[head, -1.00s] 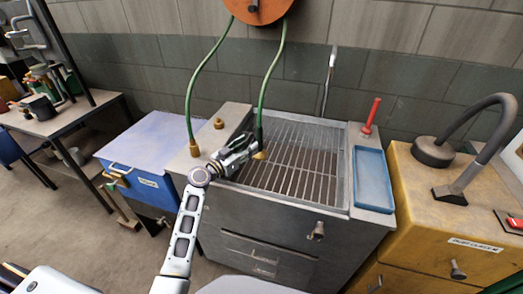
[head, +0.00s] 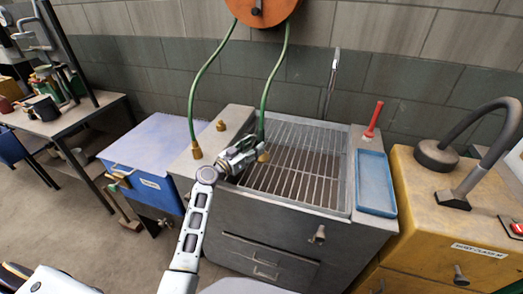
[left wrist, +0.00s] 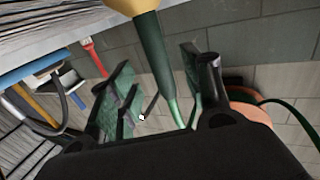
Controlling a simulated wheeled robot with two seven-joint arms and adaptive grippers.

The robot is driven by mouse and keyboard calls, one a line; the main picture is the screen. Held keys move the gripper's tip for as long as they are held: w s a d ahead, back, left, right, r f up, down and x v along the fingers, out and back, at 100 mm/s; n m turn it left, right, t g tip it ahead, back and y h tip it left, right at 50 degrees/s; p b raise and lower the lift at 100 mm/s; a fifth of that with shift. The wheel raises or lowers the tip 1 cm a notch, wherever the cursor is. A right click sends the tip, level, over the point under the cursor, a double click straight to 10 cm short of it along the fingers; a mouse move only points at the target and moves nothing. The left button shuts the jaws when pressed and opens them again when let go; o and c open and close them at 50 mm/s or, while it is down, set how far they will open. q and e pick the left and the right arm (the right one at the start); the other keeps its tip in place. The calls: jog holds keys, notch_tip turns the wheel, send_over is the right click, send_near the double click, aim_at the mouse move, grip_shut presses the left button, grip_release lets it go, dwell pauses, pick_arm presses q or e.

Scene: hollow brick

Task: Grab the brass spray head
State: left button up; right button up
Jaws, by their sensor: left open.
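The brass spray head (head: 263,157) hangs at the end of a green hose (head: 272,85), over the left side of the metal grate. In the left wrist view its brass end (left wrist: 125,6) is cut off at the top edge, and its dark green grip (left wrist: 153,50) runs down to the hose. My left gripper (head: 246,150) is at the grip, just left of the brass end. It also shows in the left wrist view (left wrist: 156,62), open, with the grip between its separated fingers. My right gripper is not in view.
The grey wash basin has a metal grate (head: 300,175), a blue tray (head: 375,182) and a red-handled tool (head: 373,118) at right. Brass fittings (head: 196,150) stand on its left ledge. A blue cabinet (head: 150,160) is left; a yellow cabinet (head: 425,220) is right.

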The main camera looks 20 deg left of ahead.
aim_at(260, 140)
pick_arm(q)
jog(key=shift+w, duration=0.1)
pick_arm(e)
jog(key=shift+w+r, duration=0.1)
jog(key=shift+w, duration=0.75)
pick_arm(q)
jog(key=shift+w+d+r, duration=0.2)
jog(key=shift+w, duration=0.15)
jog(key=shift+w+d+r+p, duration=0.15)
jog(key=shift+w+d+p, duration=0.15)
jog(key=shift+w, duration=0.15)
jog(key=shift+w+d+r+p, duration=0.15)
jog(key=shift+w+p, duration=0.15)
jog(key=shift+w, duration=0.15)
jog(key=shift+w+d, duration=0.25)
jog(key=shift+w, duration=0.4)
jog(key=shift+w+d+f, duration=0.15)
jog(key=shift+w+d, duration=0.05)
jog(key=shift+w, duration=0.25)
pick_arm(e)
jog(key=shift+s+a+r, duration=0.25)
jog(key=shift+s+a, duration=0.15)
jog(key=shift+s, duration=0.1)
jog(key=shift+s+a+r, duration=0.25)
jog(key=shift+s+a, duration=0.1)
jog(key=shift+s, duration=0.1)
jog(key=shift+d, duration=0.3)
